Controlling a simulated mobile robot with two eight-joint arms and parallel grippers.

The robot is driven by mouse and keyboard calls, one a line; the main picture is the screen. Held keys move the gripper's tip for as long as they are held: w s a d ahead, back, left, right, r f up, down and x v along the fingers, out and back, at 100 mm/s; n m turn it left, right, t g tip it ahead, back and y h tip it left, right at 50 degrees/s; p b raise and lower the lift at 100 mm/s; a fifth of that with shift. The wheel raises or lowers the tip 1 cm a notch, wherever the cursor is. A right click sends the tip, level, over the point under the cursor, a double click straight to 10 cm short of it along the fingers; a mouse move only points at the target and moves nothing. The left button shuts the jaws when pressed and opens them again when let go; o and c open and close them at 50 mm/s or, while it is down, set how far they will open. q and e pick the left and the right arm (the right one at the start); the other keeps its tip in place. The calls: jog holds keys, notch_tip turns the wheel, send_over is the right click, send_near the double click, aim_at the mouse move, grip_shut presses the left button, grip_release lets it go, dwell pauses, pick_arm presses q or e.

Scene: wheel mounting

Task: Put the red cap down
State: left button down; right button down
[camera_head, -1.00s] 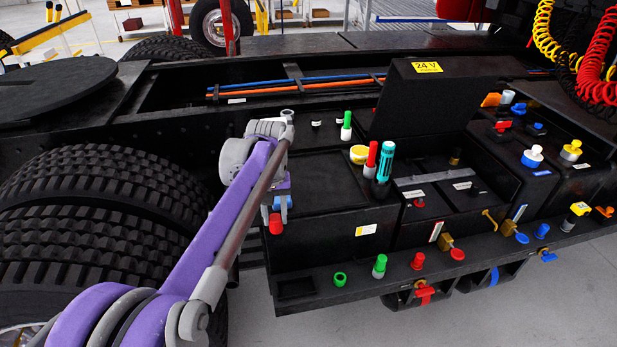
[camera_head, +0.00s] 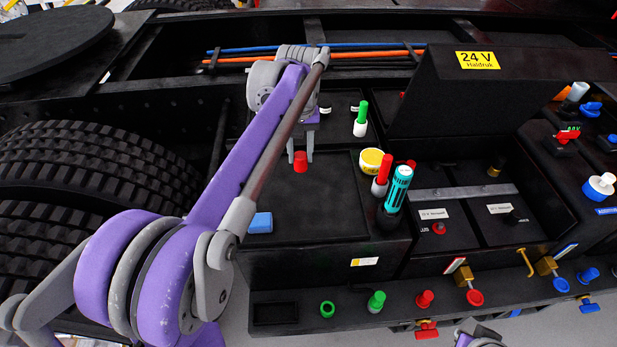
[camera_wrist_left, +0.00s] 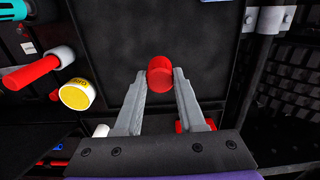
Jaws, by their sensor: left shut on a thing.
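My left gripper (camera_head: 300,154) points down over the flat black box top (camera_head: 335,205), with its fingers shut on the red cap (camera_head: 301,163). In the left wrist view the red cap (camera_wrist_left: 161,75) sits between the two fingertips (camera_wrist_left: 160,78), against the dark surface. I cannot tell whether the cap touches that surface or hangs just above it.
A blue block (camera_head: 260,223) lies on the box top's left front. A yellow jar (camera_head: 373,161), a red-and-white marker (camera_head: 383,173), a teal cylinder (camera_head: 398,190) and a green-and-white marker (camera_head: 361,118) stand right of the gripper. The middle of the box top is clear.

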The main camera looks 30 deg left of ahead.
aim_at(299, 164)
pick_arm(q)
jog(key=f, duration=0.4)
jog(key=shift+s+f, duration=0.2)
jog(key=shift+s, duration=0.15)
jog(key=shift+w+f, duration=0.1)
jog(key=shift+f, duration=2.25)
jog(key=shift+f, duration=0.15)
jog(key=c, duration=0.5)
grip_release()
notch_tip(299, 164, up, 12)
jog(key=shift+r, duration=0.2)
jog(key=s+d+f+m+t, duration=0.3)
jog(key=s+d+f, duration=0.2)
jog(key=s+f, duration=0.2)
jog(key=s+d+f+m+t, duration=0.3)
jog(key=s+d+f, duration=0.2)
jog(key=s+f, duration=0.3)
jog(key=s, duration=0.3)
jog(key=shift+s+d, duration=0.25)
jog(key=shift+s, duration=0.15)
